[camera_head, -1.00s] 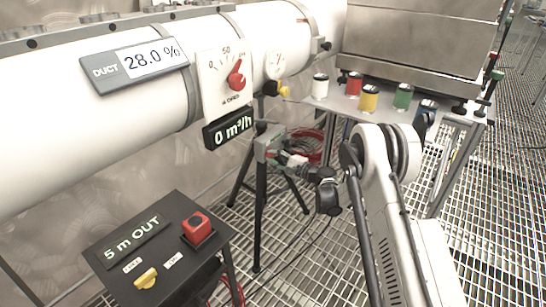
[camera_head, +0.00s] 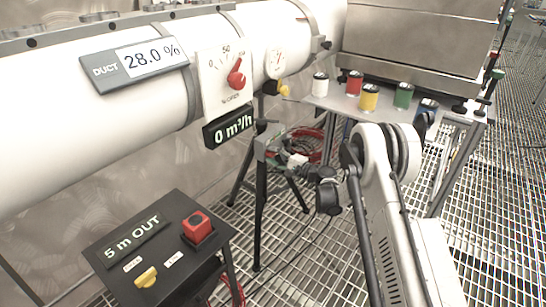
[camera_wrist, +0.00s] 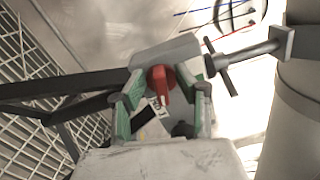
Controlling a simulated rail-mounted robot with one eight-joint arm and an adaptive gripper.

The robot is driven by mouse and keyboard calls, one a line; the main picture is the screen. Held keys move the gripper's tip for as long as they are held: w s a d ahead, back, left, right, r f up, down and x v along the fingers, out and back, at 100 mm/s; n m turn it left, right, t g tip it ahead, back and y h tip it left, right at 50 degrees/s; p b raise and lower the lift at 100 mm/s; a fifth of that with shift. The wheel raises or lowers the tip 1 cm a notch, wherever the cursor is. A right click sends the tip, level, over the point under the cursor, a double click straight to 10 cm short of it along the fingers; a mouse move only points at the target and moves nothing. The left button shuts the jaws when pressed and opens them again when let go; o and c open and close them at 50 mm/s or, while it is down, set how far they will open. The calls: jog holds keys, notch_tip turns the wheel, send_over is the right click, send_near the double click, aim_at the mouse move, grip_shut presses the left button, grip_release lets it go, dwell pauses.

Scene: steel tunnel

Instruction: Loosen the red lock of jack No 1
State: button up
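A red lock lever (camera_wrist: 160,82) sits on the grey head of a stand (camera_wrist: 165,52) in the wrist view. In the head view this looks like the grey head (camera_head: 266,148) of a black tripod stand under the duct. My gripper (camera_wrist: 162,78) reaches to the head, its green-padded fingers spread on either side of the lever. Gaps show between lever and fingers. My gripper also shows small in the head view (camera_head: 284,156), where it hides the lever.
A T-handled screw (camera_wrist: 228,66) sticks out right of the head, close to the right finger. The white duct (camera_head: 100,100) runs behind. A black control box (camera_head: 150,255) stands front left. A table with several coloured jars (camera_head: 369,97) stands right.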

jog(key=v, duration=1.2)
dwell(0.4)
